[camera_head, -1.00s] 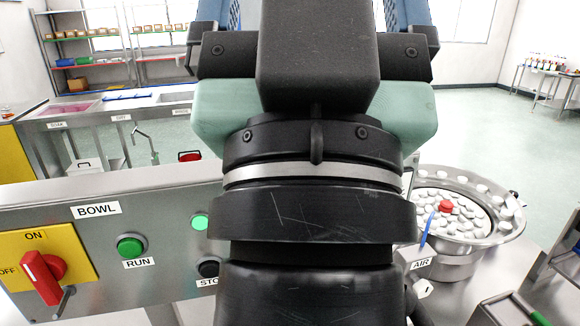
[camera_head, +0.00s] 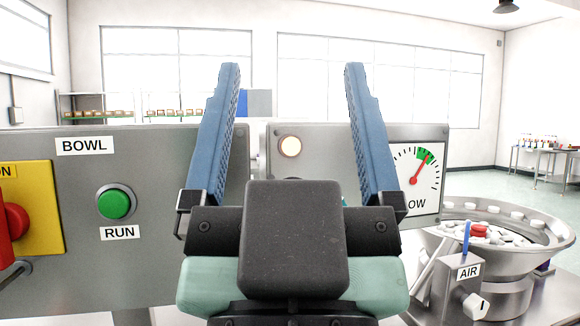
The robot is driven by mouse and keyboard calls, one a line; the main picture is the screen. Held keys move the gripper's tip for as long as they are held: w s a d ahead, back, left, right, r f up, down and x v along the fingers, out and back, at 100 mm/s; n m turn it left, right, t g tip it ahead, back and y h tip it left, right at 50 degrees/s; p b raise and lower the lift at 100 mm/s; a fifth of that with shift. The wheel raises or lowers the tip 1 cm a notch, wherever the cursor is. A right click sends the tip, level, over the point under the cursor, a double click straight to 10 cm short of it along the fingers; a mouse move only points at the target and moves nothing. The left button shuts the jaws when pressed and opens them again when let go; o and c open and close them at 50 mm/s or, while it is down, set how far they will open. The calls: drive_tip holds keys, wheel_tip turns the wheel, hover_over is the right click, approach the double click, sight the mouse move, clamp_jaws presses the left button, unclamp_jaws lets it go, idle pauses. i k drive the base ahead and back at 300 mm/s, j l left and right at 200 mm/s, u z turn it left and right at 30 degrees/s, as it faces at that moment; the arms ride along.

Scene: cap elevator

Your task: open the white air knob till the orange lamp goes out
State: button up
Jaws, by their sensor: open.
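My gripper (camera_head: 292,72) is in the middle foreground, open and empty, its two blue fingers pointing up and wide apart. The white air knob (camera_head: 478,305) is a small pale knob on the grey block marked AIR (camera_head: 466,290) at the lower right. It is apart from my gripper, to the right and lower in the picture. A round lamp (camera_head: 290,146) with an orange-brown rim shows between the fingers on the grey panel. Its face is pale cream, and I cannot tell whether it is lit. A dial gauge (camera_head: 425,185) has its red needle pointing near a green band; the right finger hides its left edge.
A metal bowl (camera_head: 540,232) of white caps and a red one stands right of the panel, close behind the AIR block. A blue lever (camera_head: 466,237) stands on that block. The BOWL panel (camera_head: 130,265) with a green RUN button (camera_head: 114,204) fills the left.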

sight(475, 307)
drive_tip(key=i+l+z, duration=0.2)
drive_tip(key=l, duration=0.25)
drive_tip(key=l+z, duration=0.2)
drive_tip(key=l, duration=0.25)
drive_tip(key=i+l+z, duration=0.2)
drive_tip(key=l, duration=0.2)
drive_tip(key=k, duration=0.05)
